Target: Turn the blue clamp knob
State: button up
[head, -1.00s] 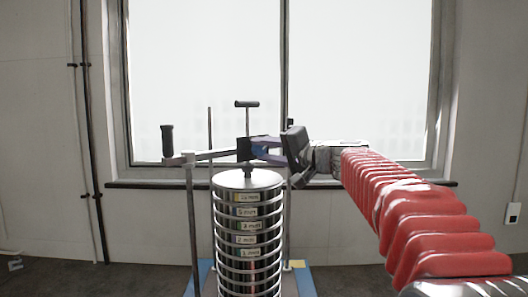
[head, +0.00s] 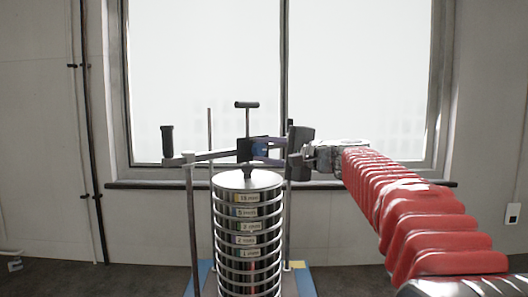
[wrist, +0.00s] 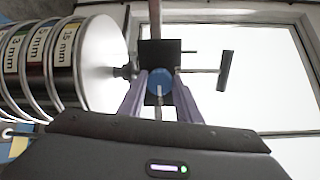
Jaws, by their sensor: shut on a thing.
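The blue clamp knob (wrist: 160,82) sits on the dark clamp block (wrist: 178,52) and shows between my gripper's fingers in the wrist view. In the head view the blue knob (head: 259,150) is partly covered by the fingers. My gripper (head: 264,149) reaches in from the right, and its purple-grey fingers (wrist: 161,92) are shut on the knob, one on each side. A T-handled screw (head: 247,119) stands upright through the block. The sieve stack (head: 249,235) with its size labels is below the clamp.
A crossbar (head: 208,156) with a black upright handle (head: 167,143) runs left from the block. Metal posts (head: 193,230) rise beside the stack from a blue base (head: 303,280). A window and its sill (head: 400,184) lie behind.

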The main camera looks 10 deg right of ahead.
jog(key=shift+d+f, duration=0.1)
jog(key=shift+f, duration=0.15)
jog(key=o, duration=0.8)
jog(key=shift+w, duration=0.1)
jog(key=shift+o, duration=1.3)
jog(key=shift+r, duration=0.15)
jog(key=v, duration=1.3)
jog(key=shift+s+d, duration=0.2)
jog(key=shift+s, duration=0.15)
